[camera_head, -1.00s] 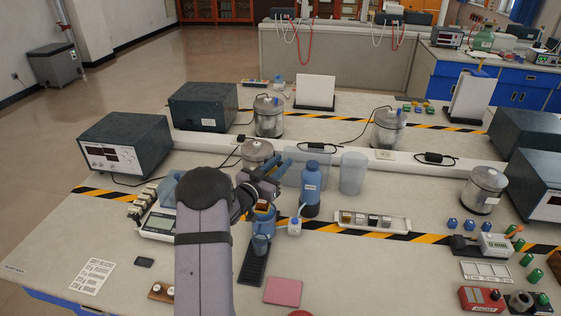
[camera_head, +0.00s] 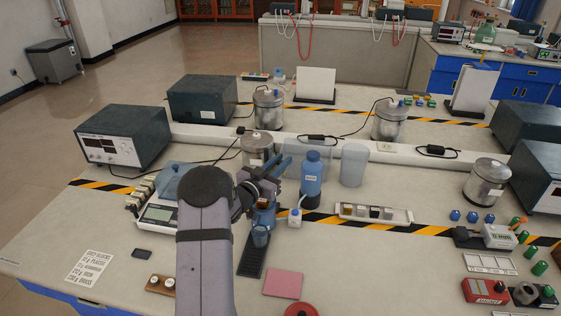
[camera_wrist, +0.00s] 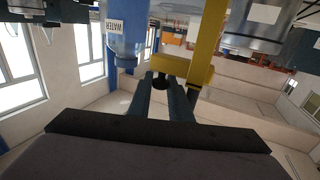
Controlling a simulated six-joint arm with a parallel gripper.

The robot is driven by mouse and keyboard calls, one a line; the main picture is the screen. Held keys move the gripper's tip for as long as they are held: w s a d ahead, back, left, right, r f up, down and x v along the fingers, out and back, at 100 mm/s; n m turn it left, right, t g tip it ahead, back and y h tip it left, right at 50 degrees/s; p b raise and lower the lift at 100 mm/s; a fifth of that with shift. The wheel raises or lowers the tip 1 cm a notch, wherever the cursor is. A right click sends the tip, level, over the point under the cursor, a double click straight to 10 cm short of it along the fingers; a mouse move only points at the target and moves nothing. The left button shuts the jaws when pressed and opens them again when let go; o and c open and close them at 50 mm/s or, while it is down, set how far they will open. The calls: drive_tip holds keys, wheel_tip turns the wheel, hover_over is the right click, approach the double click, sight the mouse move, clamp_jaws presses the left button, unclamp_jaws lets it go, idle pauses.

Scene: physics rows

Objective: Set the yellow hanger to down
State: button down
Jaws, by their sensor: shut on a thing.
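In the head view my gripper (camera_head: 272,180) is above the blue stand near the middle of the bench, left of the blue bottle. The hanger is mostly hidden there behind my gripper, so its position on the stand is not clear.
A blue water bottle (camera_head: 312,178) stands close to the right of my gripper, with a clear container (camera_head: 353,166) behind it. A metal canister (camera_head: 257,148) stands behind my gripper. A scale (camera_head: 157,216) is to the left. A pink pad (camera_head: 283,283) lies in front.

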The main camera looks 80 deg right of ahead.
drive_tip(key=shift+f, duration=0.85)
drive_tip(key=shift+r, duration=0.1)
drive_tip(key=c, duration=1.9)
unclamp_jaws()
drive_tip(key=shift+c, duration=0.2)
drive_tip(key=shift+a, duration=0.1)
drive_tip(key=b+v, duration=0.2)
drive_tip(key=v, duration=0.5)
drive_tip(key=shift+b, duration=0.3)
